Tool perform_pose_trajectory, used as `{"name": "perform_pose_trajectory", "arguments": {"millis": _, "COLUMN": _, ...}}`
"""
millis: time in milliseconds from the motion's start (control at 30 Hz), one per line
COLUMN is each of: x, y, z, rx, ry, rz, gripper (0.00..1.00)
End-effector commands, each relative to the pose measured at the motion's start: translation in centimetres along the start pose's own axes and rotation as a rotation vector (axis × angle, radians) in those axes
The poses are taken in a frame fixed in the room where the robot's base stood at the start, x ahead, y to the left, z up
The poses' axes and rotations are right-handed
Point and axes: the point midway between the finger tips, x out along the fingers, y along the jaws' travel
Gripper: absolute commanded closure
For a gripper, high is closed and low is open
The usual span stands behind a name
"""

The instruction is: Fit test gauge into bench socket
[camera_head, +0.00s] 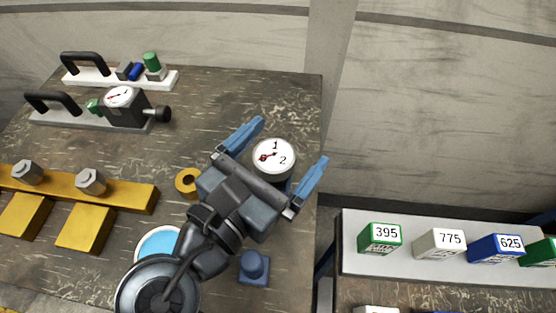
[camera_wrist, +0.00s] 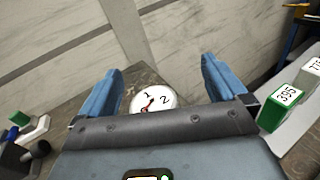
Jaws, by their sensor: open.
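A round white gauge (camera_head: 275,155) with a red needle and the numerals 1 and 2 stands near the bench's right edge; its dial also shows in the wrist view (camera_wrist: 154,100). My gripper (camera_head: 292,139) is open, its two blue fingers spread on either side of the dial with clear gaps. In the wrist view, my gripper (camera_wrist: 162,65) has the dial between its fingers, partly hidden below by the gripper body. A brass ring (camera_head: 187,183) lies left of the gripper. A blue fitting (camera_head: 254,266) stands below it. I cannot tell which is the bench socket.
The worn bench (camera_head: 210,110) carries a black dial unit (camera_head: 122,107) on a handled plate, a white handled plate (camera_head: 105,79) and a yellow bar (camera_head: 125,193) with bolts. A blue disc (camera_head: 158,243) is partly covered by my arm. A shelf (camera_head: 365,265) with numbered boxes stands right.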

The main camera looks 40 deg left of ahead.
Motion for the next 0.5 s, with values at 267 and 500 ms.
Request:
{"name": "perform_pose_trajectory", "arguments": {"millis": 267, "x": -3.7, "y": 2.8, "z": 1.7, "rx": -0.086, "ry": -0.060, "rz": -0.107, "gripper": 0.01}}
{"name": "perform_pose_trajectory", "arguments": {"millis": 500, "x": -3.6, "y": 2.4, "z": -2.3, "rx": -0.094, "ry": -0.062, "rz": -0.113, "gripper": 0.01}}
